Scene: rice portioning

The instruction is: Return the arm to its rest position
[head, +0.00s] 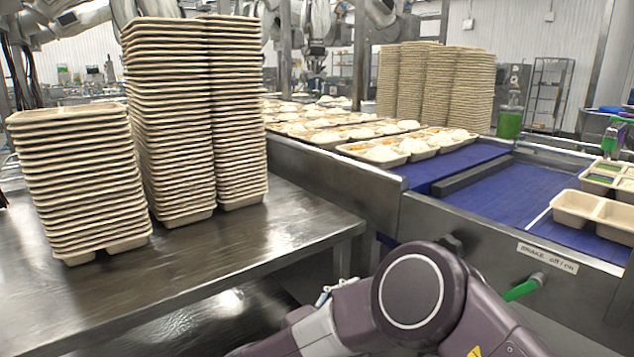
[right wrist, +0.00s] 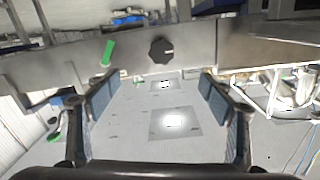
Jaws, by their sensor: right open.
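My right arm (head: 410,290) shows at the bottom of the head view, bent in front of the conveyor's side. Its gripper is outside the head view. In the right wrist view my right gripper (right wrist: 158,105) is open, with its two padded fingers wide apart and nothing between them. Beyond the fingers are the grey floor (right wrist: 130,130) and a metal side beam (right wrist: 215,50) with a black knob (right wrist: 163,50) and a green handle (right wrist: 107,52). My left gripper is in neither view.
A steel table (head: 250,250) on the left carries tall stacks of beige trays (head: 165,120). Blue conveyor belts (head: 510,190) run behind my arm, with filled trays (head: 395,150) on the far one. Emptier trays (head: 572,207) stand at the right. A green handle (head: 522,289) juts from the conveyor side.

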